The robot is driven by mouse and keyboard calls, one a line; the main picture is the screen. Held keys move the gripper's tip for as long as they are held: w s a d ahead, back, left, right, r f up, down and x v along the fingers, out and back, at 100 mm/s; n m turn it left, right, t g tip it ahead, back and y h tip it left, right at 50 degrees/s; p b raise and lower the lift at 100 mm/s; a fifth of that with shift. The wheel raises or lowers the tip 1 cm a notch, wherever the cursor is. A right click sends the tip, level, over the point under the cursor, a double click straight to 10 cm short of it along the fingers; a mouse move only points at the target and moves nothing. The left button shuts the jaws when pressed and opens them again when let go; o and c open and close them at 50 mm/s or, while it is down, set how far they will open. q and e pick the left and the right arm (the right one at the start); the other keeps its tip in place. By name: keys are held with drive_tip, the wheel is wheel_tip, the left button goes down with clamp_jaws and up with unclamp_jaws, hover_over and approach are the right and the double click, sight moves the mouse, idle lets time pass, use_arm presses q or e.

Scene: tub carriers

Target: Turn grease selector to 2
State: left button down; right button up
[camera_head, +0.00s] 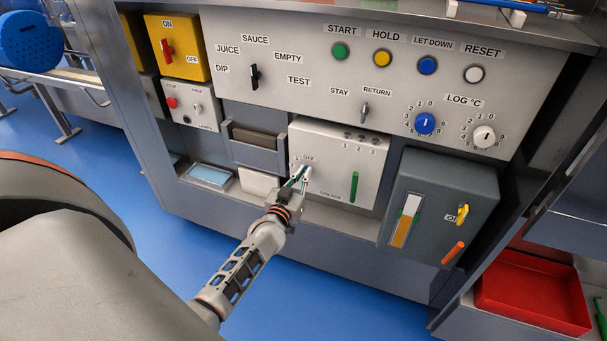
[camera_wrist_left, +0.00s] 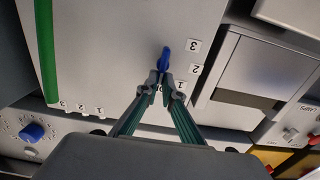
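The grease unit (camera_head: 375,180) is a white box with a green vertical bar, low in the middle of the panel. Its grease selector is a small blue knob (camera_wrist_left: 165,58) on the white face. The labels OFF, 1, 2 and 3 curve around it in the left wrist view, with OFF partly behind my fingers. My left gripper (camera_head: 302,176) reaches the selector from below. Its two fingertips (camera_wrist_left: 164,78) are close together on the knob and hide part of it, so I cannot tell its exact setting. My right gripper is out of view.
A dark grey box (camera_head: 432,190) with a yellow key and an orange handle juts out on the right. A drawer-like recess (camera_head: 255,150) lies left of the grease unit. Buttons and dials sit above. A red bin (camera_head: 530,295) stands at lower right.

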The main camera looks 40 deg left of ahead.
use_arm(q)
drive_tip(key=shift+r, duration=0.1)
drive_tip(key=shift+a+n+p, duration=0.25)
drive_tip(key=shift+n+p, duration=0.35)
drive_tip(key=shift+n, duration=0.5)
drive_tip(key=n, duration=0.2)
drive_tip(key=n+p, duration=0.1)
drive_tip(key=n, duration=0.2)
drive_tip(key=shift+s+a+f, duration=0.15)
drive_tip(key=shift+a+f, duration=0.05)
drive_tip(key=shift+a, duration=0.2)
drive_tip(key=n, duration=0.3)
drive_tip(key=f+n, duration=0.1)
drive_tip(key=n, duration=0.3)
drive_tip(key=f+n, duration=0.1)
drive_tip(key=n, duration=0.2)
drive_tip(key=shift+s+a+b, duration=0.1)
drive_tip(key=shift+a+b, duration=0.3)
drive_tip(key=shift+n, duration=0.4)
